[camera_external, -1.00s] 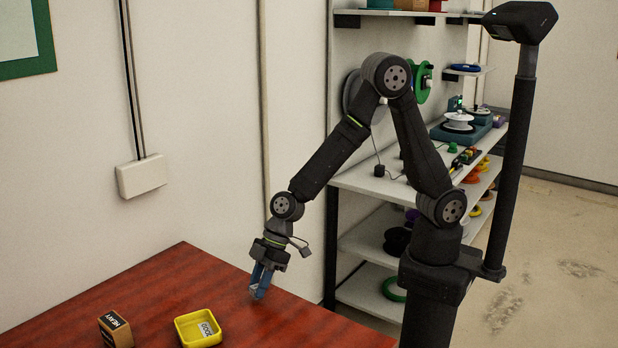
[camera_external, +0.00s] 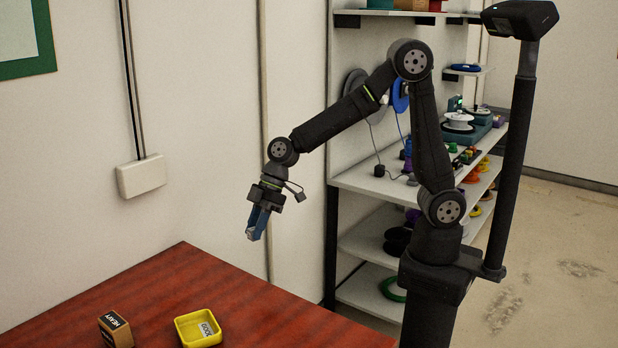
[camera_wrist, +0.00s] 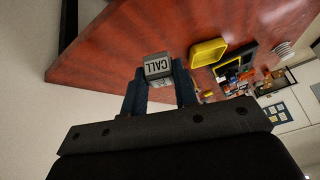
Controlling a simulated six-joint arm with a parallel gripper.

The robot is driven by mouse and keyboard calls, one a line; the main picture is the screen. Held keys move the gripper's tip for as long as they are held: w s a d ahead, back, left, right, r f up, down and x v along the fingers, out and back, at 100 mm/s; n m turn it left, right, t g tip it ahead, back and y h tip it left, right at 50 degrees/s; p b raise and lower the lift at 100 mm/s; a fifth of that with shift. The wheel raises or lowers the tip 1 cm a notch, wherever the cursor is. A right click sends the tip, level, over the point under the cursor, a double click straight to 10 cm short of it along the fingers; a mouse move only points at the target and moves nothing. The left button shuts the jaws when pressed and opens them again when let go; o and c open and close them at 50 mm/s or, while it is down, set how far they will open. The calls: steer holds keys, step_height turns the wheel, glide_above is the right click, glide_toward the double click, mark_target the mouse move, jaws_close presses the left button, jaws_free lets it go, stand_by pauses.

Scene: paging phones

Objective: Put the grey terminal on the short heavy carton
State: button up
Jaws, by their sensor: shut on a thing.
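My gripper (camera_external: 258,222) is shut on the grey terminal (camera_external: 252,234) and holds it in the air, above the table's back right part. The carton (camera_external: 116,330) is brown with a black label reading HEAVY. It stands on the table at the lower left of the external view, left of and below my gripper. I cannot make it out clearly in the wrist view.
A yellow tray (camera_external: 183,325) with a white label inside stands just right of the carton on the red-brown wooden table (camera_external: 170,275). In the wrist view the yellow tray (camera_wrist: 194,58) has several other items beyond it. A shelf unit (camera_external: 350,178) stands to the right.

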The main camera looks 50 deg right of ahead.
steer(key=w+a+r, duration=0.2)
steer(key=w+a, duration=0.2)
steer(key=a, duration=0.4)
steer(key=w+a+r, duration=0.2)
steer(key=w+a, duration=0.2)
steer(key=a, duration=0.4)
steer(key=t, duration=0.2)
glide_above(107, 322)
steer(key=d, duration=0.2)
steer(key=shift+m+h, duration=0.3)
steer(key=f, duration=0.5)
steer(key=shift+s, duration=0.35)
steer(key=shift+f, duration=1.95)
steer(key=shift+f, duration=0.1)
steer(key=o, duration=0.9)
steer(key=shift+o, duration=0.2)
